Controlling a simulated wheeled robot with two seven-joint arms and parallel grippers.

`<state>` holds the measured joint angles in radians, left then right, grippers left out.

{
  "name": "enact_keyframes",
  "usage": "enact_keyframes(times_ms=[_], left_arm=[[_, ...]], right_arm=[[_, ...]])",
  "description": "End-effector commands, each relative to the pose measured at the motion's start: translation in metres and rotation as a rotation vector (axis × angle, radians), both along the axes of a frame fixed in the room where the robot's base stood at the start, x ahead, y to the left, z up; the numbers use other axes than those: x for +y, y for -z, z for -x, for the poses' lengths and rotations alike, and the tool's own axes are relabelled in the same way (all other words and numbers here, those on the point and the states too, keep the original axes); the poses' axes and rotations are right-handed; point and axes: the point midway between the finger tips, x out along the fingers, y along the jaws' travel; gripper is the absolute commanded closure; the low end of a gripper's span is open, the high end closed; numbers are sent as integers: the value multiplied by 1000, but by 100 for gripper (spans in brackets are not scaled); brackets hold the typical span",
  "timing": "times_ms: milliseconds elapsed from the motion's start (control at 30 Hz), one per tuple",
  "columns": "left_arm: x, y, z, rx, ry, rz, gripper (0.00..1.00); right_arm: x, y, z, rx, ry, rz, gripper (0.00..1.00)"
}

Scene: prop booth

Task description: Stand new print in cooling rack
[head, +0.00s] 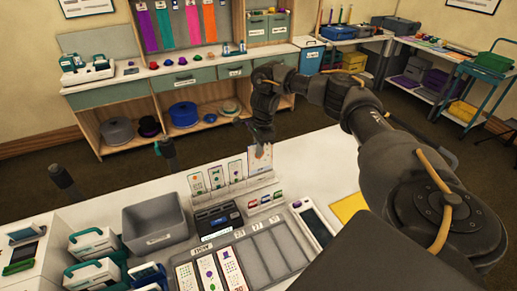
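My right gripper (261,144) reaches down from the arm on the right and looks shut on the top edge of a white print (262,160). The print is upright at the right end of the white cooling rack (236,190). Its lower edge meets the rack there; I cannot tell whether it is fully seated in a slot. Three other prints stand upright in the rack to its left: a left one (197,183), a middle one (216,177) and a right one (235,171). My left gripper is not in view.
A black printer (217,219) stands just in front of the rack. A sectioned grey tray (262,254) holds several flat prints at its left. A grey bin (155,224), a tablet-like device (314,223) and a yellow sheet (349,207) lie nearby. White table is clear behind the rack.

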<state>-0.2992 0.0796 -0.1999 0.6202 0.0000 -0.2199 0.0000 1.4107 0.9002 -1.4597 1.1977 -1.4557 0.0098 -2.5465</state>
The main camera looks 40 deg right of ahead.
Motion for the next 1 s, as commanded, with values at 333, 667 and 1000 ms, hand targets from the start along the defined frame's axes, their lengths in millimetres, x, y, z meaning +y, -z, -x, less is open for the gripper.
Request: enact_keyframes(times_ms=[333, 667, 1000], left_arm=[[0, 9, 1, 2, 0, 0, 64], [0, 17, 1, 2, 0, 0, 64], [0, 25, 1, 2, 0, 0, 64]], right_arm=[[0, 13, 0, 0, -1, 0, 100], [0, 24, -1, 0, -1, 0, 100], [0, 36, -1, -1, -1, -1, 100]])
